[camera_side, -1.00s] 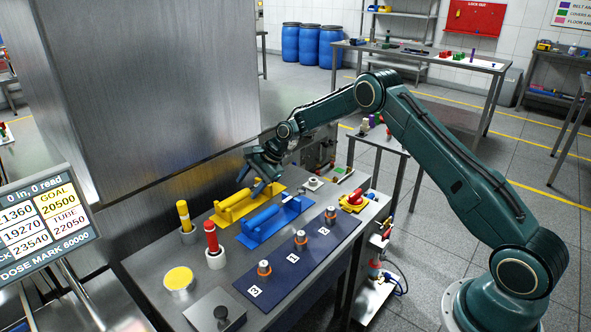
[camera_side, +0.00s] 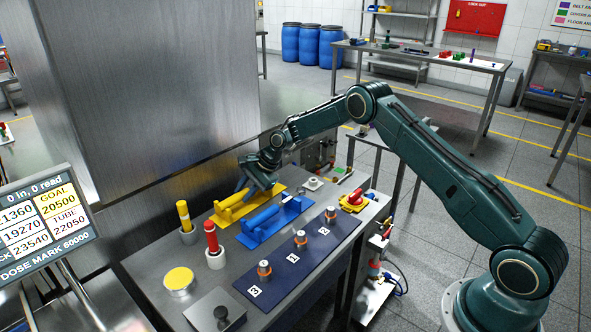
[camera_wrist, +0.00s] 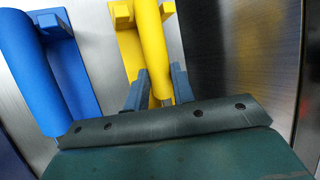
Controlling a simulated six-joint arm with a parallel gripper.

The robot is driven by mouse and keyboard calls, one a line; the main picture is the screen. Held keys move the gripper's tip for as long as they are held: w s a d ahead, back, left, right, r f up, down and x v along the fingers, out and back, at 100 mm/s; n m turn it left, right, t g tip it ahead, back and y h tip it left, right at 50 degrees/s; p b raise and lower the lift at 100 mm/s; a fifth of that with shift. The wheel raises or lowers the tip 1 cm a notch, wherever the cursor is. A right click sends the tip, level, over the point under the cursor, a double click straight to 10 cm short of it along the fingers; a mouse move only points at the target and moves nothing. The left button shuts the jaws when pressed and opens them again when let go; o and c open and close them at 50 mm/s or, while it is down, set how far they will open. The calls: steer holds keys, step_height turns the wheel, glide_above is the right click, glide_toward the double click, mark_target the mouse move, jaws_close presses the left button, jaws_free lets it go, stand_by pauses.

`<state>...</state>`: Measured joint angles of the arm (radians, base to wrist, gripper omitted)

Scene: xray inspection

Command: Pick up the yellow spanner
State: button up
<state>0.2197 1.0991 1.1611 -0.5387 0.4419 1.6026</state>
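The yellow spanner (camera_side: 237,204), a thick yellow bar, lies on a yellow stand (camera_side: 252,206) on the steel bench. In the wrist view the yellow bar (camera_wrist: 150,45) runs down between my two fingers. My gripper (camera_side: 256,186) is at the far end of the yellow stand, pointing down. In the wrist view my gripper (camera_wrist: 160,88) has its fingers apart, one on each side of the bar. I cannot tell whether they touch it. The lower end of the bar is hidden by my gripper's body.
A blue bar on a blue stand (camera_side: 268,224) lies close beside, nearer the front. Red (camera_side: 212,238) and yellow (camera_side: 184,216) upright cylinders stand in holders to the left. A dark blue numbered mat (camera_side: 290,270) holds several small pieces. A tall steel cabinet (camera_side: 150,80) stands behind.

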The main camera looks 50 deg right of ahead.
mark_target(246, 193)
jaws_close()
steer(key=shift+r, duration=0.15)
step_height(246, 193, up, 20)
stand_by(0.6)
stand_by(0.3)
steer(key=shift+o, duration=0.4)
jaws_free()
jaws_close()
